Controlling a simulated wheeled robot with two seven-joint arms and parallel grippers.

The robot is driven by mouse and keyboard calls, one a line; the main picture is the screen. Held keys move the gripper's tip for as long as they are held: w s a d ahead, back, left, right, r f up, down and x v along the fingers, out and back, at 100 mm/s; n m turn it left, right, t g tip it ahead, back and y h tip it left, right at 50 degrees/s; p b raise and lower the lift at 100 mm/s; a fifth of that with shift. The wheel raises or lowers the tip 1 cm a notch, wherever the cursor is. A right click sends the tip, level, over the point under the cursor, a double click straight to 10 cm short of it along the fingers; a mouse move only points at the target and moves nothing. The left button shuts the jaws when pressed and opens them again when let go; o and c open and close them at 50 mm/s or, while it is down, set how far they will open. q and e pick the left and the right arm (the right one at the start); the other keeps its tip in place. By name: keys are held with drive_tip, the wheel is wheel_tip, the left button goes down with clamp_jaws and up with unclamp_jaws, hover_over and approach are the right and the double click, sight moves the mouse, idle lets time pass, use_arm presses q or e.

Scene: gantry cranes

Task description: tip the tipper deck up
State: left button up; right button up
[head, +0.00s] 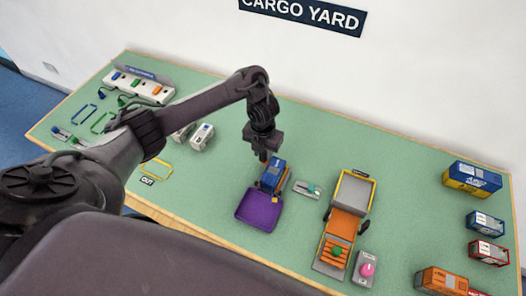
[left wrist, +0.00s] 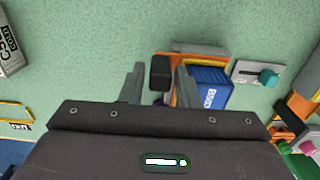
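A vehicle with a grey, yellow-edged deck (head: 353,191) and an orange slatted part (head: 335,252) stands right of centre in the head view. The deck appears to lie flat. Left of it, a purple tray (head: 259,211) adjoins a blue block (head: 273,173). A blue container (left wrist: 208,86) in an orange frame shows in the left wrist view. I cannot tell for sure which is the tipper. My left gripper (head: 263,156) is open, just behind the blue block. A dark block (left wrist: 160,72) shows between its fingers, with gaps beside it. My right gripper is not in view.
A grey plate with a teal knob (head: 314,190) lies between the vehicles; a grey box with a pink knob (head: 367,269) stands at right. Containers (head: 472,178) line the right end. Green table (head: 420,190) is clear between them and the orange vehicle.

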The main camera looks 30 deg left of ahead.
use_arm(q)
clamp_jaws()
